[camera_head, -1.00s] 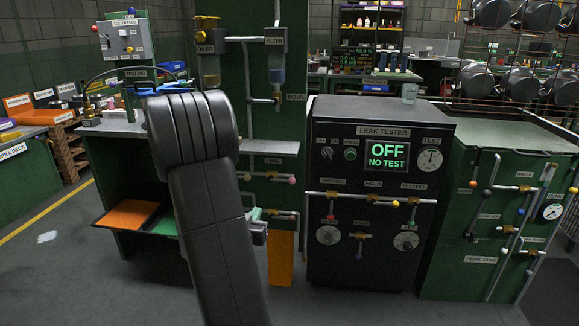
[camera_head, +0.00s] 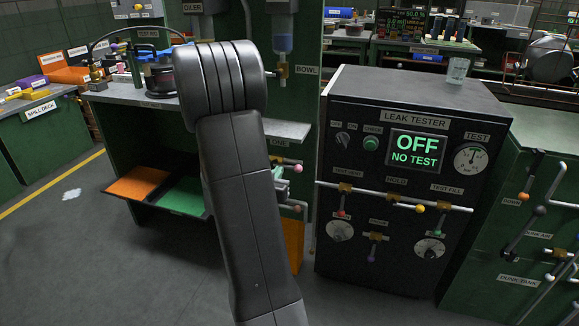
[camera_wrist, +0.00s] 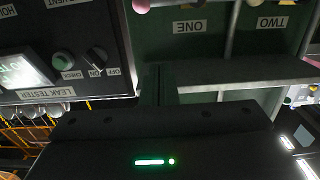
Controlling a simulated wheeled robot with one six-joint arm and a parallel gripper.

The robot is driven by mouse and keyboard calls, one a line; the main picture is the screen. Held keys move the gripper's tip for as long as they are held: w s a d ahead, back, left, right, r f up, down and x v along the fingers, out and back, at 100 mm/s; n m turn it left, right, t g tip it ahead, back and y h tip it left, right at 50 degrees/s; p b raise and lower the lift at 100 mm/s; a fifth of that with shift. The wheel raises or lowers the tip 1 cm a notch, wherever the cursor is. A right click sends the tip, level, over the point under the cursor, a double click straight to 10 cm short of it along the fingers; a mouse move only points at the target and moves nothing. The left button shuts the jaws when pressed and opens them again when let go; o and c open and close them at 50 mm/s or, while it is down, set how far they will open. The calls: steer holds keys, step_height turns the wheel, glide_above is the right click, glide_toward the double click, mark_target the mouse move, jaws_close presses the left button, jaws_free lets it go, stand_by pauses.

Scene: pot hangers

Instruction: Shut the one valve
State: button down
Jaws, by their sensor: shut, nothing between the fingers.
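The ONE label (camera_head: 280,143) is on the green panel just right of my arm, below a grey shelf. A pink valve knob (camera_head: 297,168) sits at the end of a short pipe below it. In the wrist view the ONE label (camera_wrist: 190,26) is upside down, and a pink knob (camera_wrist: 140,5) is cut by the top edge. My gripper (camera_head: 281,186) is mostly hidden behind my forearm; a small pale part shows left of the knob. It is shut and empty. I cannot tell whether it touches the valve; the valve's handle is largely hidden.
The black leak tester (camera_head: 400,98) stands close on the right, reading OFF, NO TEST, with several valves on its front. The grey shelf (camera_head: 288,130) juts out above the valve. Orange (camera_head: 137,183) and green (camera_head: 182,195) trays are at left. A TWO label (camera_wrist: 272,22) is beside ONE.

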steer(key=b, duration=0.1)
glide_above(289, 167)
steer(key=s, duration=0.4)
steer(key=shift+w+f+b, duration=0.25)
steer(key=shift+f, duration=0.5)
steer(key=shift+w+f+b, duration=0.2)
steer(key=shift+w+f, duration=0.1)
steer(key=shift+f, duration=0.45)
steer(key=shift+w+f+b, duration=0.25)
steer(key=shift+f, duration=0.5)
steer(key=shift+f+m+b, duration=0.2)
steer(key=shift+m+b, duration=0.15)
steer(key=shift+m, duration=0.45)
